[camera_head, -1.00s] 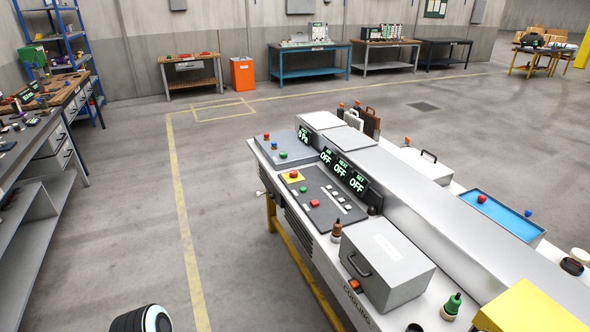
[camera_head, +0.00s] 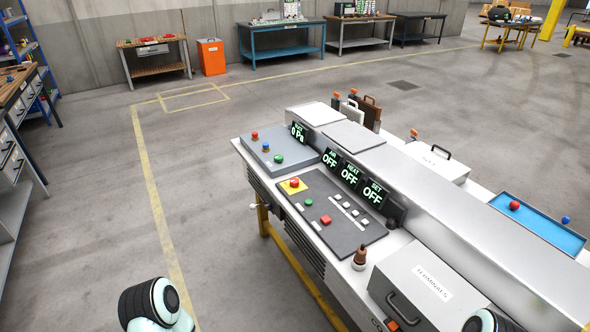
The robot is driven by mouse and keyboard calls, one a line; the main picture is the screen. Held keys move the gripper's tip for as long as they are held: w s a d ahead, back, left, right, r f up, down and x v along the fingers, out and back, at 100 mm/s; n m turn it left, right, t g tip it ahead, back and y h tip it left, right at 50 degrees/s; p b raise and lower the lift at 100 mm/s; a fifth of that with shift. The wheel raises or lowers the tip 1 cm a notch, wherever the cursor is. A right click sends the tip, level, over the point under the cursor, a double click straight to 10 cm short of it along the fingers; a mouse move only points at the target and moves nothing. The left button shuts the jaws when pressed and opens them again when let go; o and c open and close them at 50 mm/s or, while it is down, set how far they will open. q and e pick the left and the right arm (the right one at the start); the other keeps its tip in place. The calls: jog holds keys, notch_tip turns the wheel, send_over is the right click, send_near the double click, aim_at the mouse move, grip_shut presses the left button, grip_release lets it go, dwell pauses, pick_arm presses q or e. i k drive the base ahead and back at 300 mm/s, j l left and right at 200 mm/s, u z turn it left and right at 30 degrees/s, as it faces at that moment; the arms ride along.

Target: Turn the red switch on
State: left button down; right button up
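A dark control panel (camera_head: 347,234) lies on the console. On it is a small rectangular red switch (camera_head: 326,219); its on or off position is too small to tell. A round red button (camera_head: 294,182) sits on a yellow plate (camera_head: 288,189) at the panel's far left corner. Three displays behind the panel read AIR OFF (camera_head: 331,158), HEAT OFF (camera_head: 350,174) and SET OFF (camera_head: 373,192). Part of my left arm shows at the bottom left and part of my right arm at the bottom right. Neither gripper's fingers are in view.
A grey panel (camera_head: 252,151) with several coloured knobs and a 0 Pa display (camera_head: 298,131) lies to the left. A brown-topped bottle (camera_head: 360,257) and a grey TERMINALS box (camera_head: 408,293) stand to the right. Open floor lies left of the console.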

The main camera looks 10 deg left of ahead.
aim_at(294, 182)
jog(key=i+j+z, duration=0.15)
jog(key=i+j, duration=0.2)
jog(key=j, duration=0.15)
jog(key=i+j+z, duration=0.1)
jog(key=i+j, duration=0.25)
jog(key=j, duration=0.15)
